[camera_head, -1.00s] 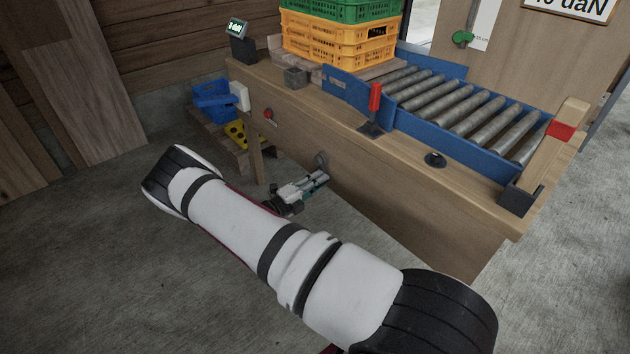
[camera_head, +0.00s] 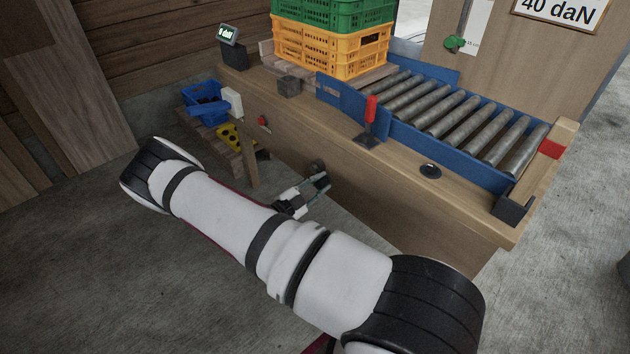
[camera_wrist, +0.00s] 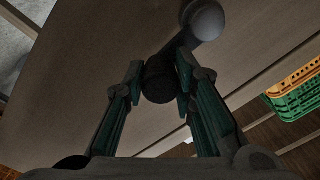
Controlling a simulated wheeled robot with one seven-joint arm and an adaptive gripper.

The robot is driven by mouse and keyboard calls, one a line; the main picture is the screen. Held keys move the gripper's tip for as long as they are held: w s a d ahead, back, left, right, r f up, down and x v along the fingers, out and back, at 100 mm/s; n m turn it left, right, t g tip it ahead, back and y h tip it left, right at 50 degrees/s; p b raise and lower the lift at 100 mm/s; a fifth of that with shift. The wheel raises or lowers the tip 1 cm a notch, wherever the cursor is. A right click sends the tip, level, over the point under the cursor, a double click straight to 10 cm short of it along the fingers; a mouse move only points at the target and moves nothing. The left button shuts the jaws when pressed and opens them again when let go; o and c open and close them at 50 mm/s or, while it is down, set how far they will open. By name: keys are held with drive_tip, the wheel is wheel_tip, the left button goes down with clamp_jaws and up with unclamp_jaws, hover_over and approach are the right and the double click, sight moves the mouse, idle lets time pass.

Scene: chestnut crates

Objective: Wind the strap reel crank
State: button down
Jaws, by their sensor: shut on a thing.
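My gripper (camera_head: 318,184) is at the front face of the wooden bench, just below a round grey crank hub (camera_head: 317,166). In the wrist view, my gripper (camera_wrist: 159,82) has its green-padded fingers on either side of a dark cylindrical crank handle (camera_wrist: 160,84) and is shut on it. A short arm joins this handle to the round grey hub (camera_wrist: 206,18). In the head view, the handle is hidden by my gripper. The reel's inside and the strap on it cannot be made out.
A roller conveyor (camera_head: 455,115) with blue sides tops the bench (camera_head: 390,205). Green and yellow crates (camera_head: 330,48) stand at its far end. A small display (camera_head: 228,34) sits at the back left corner. A blue bin (camera_head: 206,102) stands left of the bench. The floor in front is clear.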

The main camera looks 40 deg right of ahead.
drive_tip(key=shift+w+r+n, duration=0.2)
drive_tip(key=shift+r+n, duration=0.05)
drive_tip(key=shift+n, duration=0.25)
drive_tip(key=c, duration=1.3)
unclamp_jaws()
drive_tip(key=shift+s+a, duration=0.1)
drive_tip(key=a, duration=1.1)
drive_tip(key=shift+s+a, duration=0.3)
drive_tip(key=shift+a, duration=0.1)
